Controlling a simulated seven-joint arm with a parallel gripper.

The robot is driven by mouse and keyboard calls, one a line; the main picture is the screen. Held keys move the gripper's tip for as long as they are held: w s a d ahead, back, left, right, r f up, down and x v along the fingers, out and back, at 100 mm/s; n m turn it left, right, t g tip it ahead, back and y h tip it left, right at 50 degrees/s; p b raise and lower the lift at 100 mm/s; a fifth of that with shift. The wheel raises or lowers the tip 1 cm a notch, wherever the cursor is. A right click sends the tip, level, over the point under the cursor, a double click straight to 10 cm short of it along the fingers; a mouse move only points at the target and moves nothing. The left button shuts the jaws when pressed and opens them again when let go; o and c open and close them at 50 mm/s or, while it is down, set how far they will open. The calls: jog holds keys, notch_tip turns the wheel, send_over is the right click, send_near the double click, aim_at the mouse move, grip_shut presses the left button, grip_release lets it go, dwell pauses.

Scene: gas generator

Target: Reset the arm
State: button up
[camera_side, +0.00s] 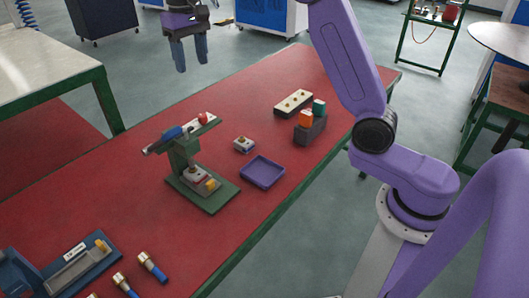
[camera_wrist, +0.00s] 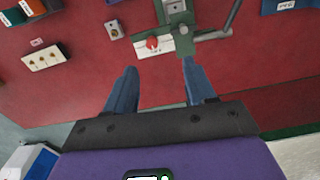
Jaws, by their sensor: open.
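My gripper (camera_side: 187,53) hangs high at the top of the side view, above and behind the far edge of the red table (camera_side: 90,190). Its two blue-grey fingers point down, apart, with nothing between them. In the wrist view the open fingers (camera_wrist: 160,90) show over the red tabletop. A green press-like stand (camera_side: 184,155) with a lever and a red knob stands on the table, clear of the fingers. It also shows in the wrist view (camera_wrist: 178,18), at the top.
A purple tray (camera_side: 262,172), a small block with a button (camera_side: 243,145), a white strip with holes (camera_side: 293,103) and a holder with orange and green blocks (camera_side: 311,125) lie right of the stand.

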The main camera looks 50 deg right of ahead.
jog(key=s+a+f+n, duration=0.2)
jog(key=s+n, duration=0.2)
jog(key=s, duration=0.6)
jog(key=s+a+f+n, duration=0.2)
jog(key=s+n, duration=0.1)
jog(key=s, duration=0.6)
jog(key=s+d+f+n, duration=0.2)
jog(key=s, duration=0.4)
jog(key=s+d+f+n, duration=0.2)
jog(key=s+d+f, duration=0.1)
jog(key=s, duration=0.4)
jog(key=s+d+f+n, duration=0.2)
jog(key=s, duration=0.5)
jog(key=shift+d+f, duration=0.3)
jog(key=shift+f, duration=0.05)
